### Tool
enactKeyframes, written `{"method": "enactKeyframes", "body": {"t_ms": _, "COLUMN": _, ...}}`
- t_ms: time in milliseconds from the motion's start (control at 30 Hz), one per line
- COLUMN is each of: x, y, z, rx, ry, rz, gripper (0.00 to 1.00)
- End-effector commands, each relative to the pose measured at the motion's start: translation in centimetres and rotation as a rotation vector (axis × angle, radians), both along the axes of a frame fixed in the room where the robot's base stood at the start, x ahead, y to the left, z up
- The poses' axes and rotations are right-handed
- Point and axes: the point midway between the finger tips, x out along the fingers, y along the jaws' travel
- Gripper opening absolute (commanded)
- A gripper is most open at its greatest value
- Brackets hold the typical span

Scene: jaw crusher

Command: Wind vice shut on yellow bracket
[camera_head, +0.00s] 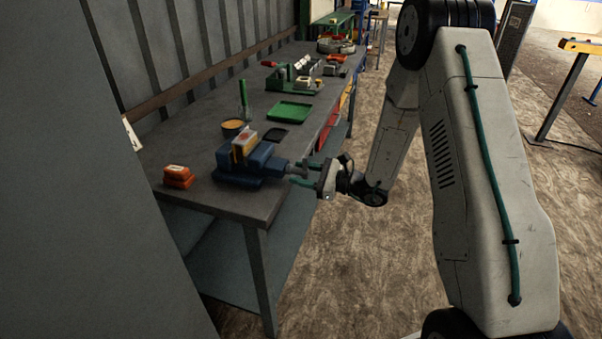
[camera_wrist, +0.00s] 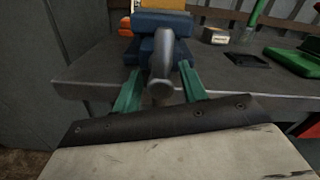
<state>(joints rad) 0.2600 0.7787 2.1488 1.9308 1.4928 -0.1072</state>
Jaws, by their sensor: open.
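The blue vice (camera_head: 262,160) stands at the near front edge of the bench, and its body is at the top of the wrist view (camera_wrist: 150,20). The yellow bracket (camera_head: 244,143) sits upright between its jaws; I cannot tell whether both jaws touch it. In the wrist view only the bracket's lower edge (camera_wrist: 165,4) shows. The grey vice screw end and handle (camera_wrist: 161,75) point toward me. My gripper (camera_head: 300,173) is open, its green fingers on either side of the handle, apart from it as far as I can see.
The bench (camera_head: 205,200) runs away along the wall. Orange blocks (camera_head: 178,177) lie left of the vice.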

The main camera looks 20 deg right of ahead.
Motion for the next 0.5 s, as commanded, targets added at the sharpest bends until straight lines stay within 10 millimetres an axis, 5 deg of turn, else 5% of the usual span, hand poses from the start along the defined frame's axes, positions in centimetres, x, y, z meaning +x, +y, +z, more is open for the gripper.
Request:
{"method": "enactKeyframes", "body": {"t_ms": 300, "x": -3.2, "y": -4.3, "z": 0.0, "rx": 0.001, "ry": 0.002, "rz": -0.002, "gripper": 0.42}}
{"method": "enactKeyframes", "body": {"t_ms": 500, "x": -4.0, "y": -5.3, "z": -0.1, "rx": 0.0, "ry": 0.002, "rz": 0.001, "gripper": 0.42}}
